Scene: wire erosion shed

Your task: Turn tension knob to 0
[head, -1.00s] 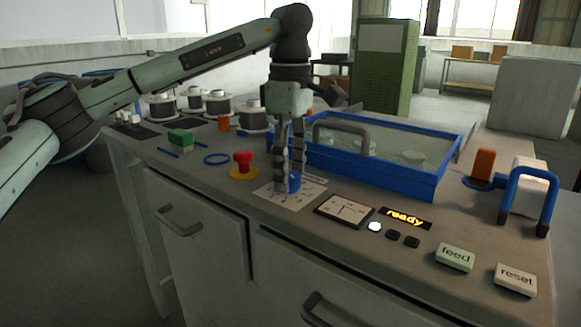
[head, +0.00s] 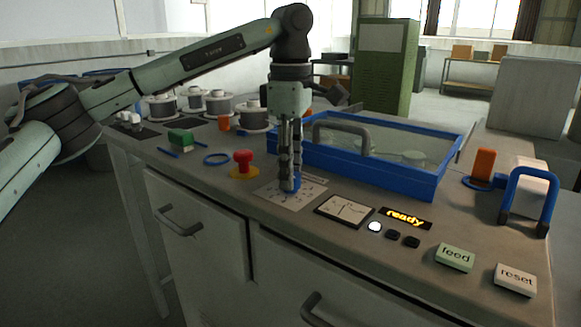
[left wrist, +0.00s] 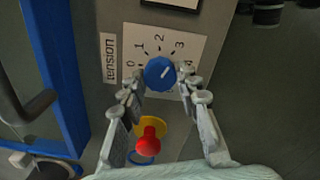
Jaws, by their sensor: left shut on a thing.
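The blue tension knob (left wrist: 160,73) sits on a white dial plate (left wrist: 150,50) printed with numbers and the word tension. Its white pointer line slants up and right in the left wrist view, roughly toward the 3. The 0 lies left of the knob there, close to a finger. My left gripper (left wrist: 159,76) points down over the knob, with a finger on each side, shut on it. In the head view the gripper (head: 291,184) hides much of the knob; the plate (head: 272,194) shows around it. My right gripper is not in view.
A red emergency button (head: 243,158) on a yellow base stands left of the dial. A blue-framed tank (head: 400,182) with a grey handle is just behind. A gauge (head: 344,209), a lit ready display (head: 405,218) and the feed (head: 455,257) and reset (head: 515,279) buttons lie right.

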